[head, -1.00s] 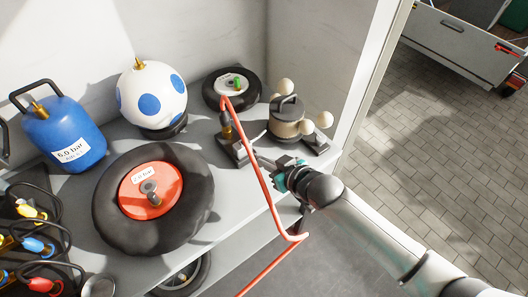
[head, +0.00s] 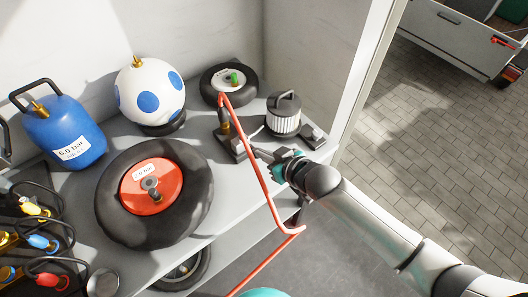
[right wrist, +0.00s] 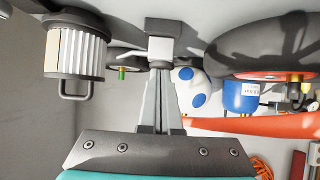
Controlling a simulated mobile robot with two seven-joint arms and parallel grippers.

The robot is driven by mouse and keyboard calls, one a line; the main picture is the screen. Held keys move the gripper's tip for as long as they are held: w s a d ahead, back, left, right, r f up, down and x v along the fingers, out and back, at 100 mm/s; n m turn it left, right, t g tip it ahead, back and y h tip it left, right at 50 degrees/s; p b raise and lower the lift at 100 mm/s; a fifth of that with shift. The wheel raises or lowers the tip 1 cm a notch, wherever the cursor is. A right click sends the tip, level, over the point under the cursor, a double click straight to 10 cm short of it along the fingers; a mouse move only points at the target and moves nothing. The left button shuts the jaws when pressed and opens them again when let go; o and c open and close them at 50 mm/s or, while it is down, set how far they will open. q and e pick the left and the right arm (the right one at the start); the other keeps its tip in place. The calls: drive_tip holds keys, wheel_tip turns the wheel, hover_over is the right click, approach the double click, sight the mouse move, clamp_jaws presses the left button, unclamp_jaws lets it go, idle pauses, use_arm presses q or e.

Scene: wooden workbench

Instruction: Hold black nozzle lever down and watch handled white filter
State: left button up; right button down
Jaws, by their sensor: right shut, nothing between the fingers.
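The handled filter (head: 283,120) stands upright on the bench, with white pleats and a black lid and handle. In the right wrist view the filter (right wrist: 85,48) appears inverted, with a beige patch at its left side. The black nozzle (head: 225,122) with a brass part stands in a dark holder, left of the filter, on the red hose. My right gripper (head: 256,152) is shut and empty, its tips close beside the nozzle holder; the right wrist view shows its closed fingers (right wrist: 160,70) against a grey part. My left gripper is not in view.
The red hose (head: 262,185) hangs over the bench's front edge beside my right gripper. A large tyre (head: 112,215), a spotted ball (head: 133,103), a blue tank (head: 85,120) and a small tyre (head: 211,78) stand left and behind. A wall rises right of the filter.

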drive_tip(key=s+d+r+p, duration=0.4)
drive_tip(key=s+r+p, duration=0.1)
drive_tip(key=r, duration=0.5)
drive_tip(key=shift+s+d+r+p, duration=0.3)
drive_tip(key=shift+s+p, duration=0.1)
drive_tip(key=shift+s, duration=0.2)
idle(1.1)
